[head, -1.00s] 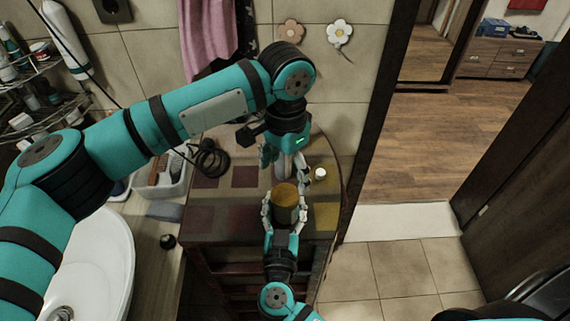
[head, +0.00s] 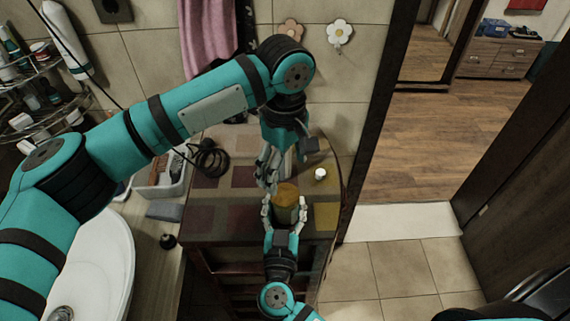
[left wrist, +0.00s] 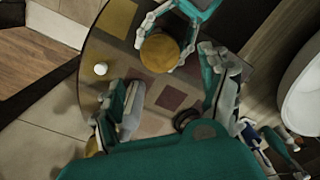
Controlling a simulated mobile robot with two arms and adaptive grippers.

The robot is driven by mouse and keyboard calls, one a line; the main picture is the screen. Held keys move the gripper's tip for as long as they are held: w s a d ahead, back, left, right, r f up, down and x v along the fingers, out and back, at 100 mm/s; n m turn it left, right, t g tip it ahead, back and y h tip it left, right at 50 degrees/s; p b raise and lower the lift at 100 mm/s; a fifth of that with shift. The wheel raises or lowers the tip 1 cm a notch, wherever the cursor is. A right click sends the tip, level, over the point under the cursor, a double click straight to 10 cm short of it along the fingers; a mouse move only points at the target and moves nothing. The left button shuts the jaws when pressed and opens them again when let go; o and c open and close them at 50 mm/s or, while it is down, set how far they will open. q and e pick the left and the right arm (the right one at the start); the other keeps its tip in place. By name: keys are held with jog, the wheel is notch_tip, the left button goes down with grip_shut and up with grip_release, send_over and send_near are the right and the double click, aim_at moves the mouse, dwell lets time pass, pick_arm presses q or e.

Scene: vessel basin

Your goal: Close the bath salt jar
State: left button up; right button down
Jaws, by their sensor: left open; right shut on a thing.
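The jar (head: 286,203), with a brownish-gold round top, stands upright near the front edge of the cabinet top. My right gripper (head: 284,215) is shut on the jar's sides from the front. The left wrist view shows the jar's round top (left wrist: 159,52) from above. I cannot tell whether this top is a lid or the contents. My left gripper (head: 267,178) is open just behind and left of the jar, pointing down, apart from its top. In the left wrist view its fingers (left wrist: 162,72) are spread wide with the jar's top beyond them.
A small white round item (head: 320,174) stands right of the jar. A pale grey object (left wrist: 131,110) is close beside a left finger. A dark coiled cable (head: 208,157) lies at the back left. The patterned cabinet top (head: 207,222) is bare at the front left.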

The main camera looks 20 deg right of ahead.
aim_at(285, 194)
pick_arm(q)
jog(key=shift+f, duration=4)
